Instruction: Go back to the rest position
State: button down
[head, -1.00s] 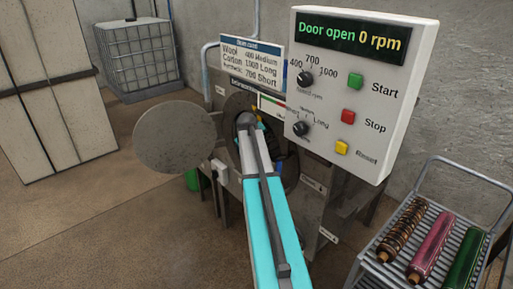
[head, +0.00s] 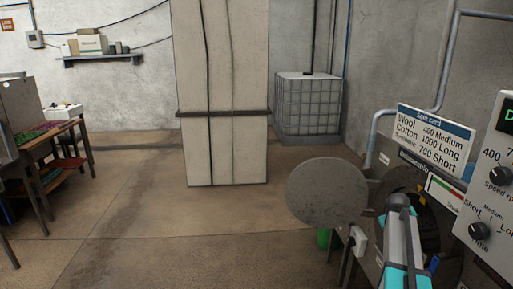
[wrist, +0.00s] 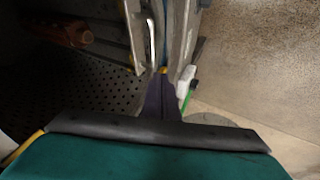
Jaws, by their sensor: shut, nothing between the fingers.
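My arm reaches toward the front of the spin machine (head: 370,215) at the lower right of the head view; the gripper tip is hidden there behind the arm. In the wrist view my gripper (wrist: 161,92) shows as dark fingers, shut and empty, beside the machine's opening. A dark perforated drum wall (wrist: 85,75) lies left of the fingers. A brown roll (wrist: 58,27) shows at the upper left, apart from the fingers. The round grey door (head: 327,190) stands open to the left of the machine.
The control panel (head: 485,190) is cut off at the right edge. A spin card (head: 436,138) stands above the machine. A tall pale cabinet (head: 222,90) and a caged tank (head: 308,110) stand behind. A table (head: 60,137) is at the left. The floor between is clear.

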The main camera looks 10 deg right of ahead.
jog(key=s+a+f+n+g+y, duration=0.1)
jog(key=s+a+f+n, duration=0.1)
jog(key=a+f, duration=1.05)
jog(key=s+a+f+n+g+y, duration=0.1)
jog(key=s+a+f+y, duration=0.1)
jog(key=a+f, duration=1)
jog(key=s+a+f+g+y, duration=0.1)
jog(key=s+a+f+g, duration=0.2)
jog(key=s+a+f, duration=0.75)
jog(key=s+a+f+g, duration=0.2)
jog(key=s+a+f, duration=0.5)
jog(key=s, duration=0.7)
jog(key=s+a+m+g, duration=0.1)
jog(key=s+a, duration=0.1)
jog(key=s, duration=0.6)
jog(key=s+a+m+g+y, duration=0.1)
jog(key=s+a+g, duration=0.1)
jog(key=s, duration=0.7)
jog(key=shift+a, duration=0.25)
jog(key=shift+w, duration=0.1)
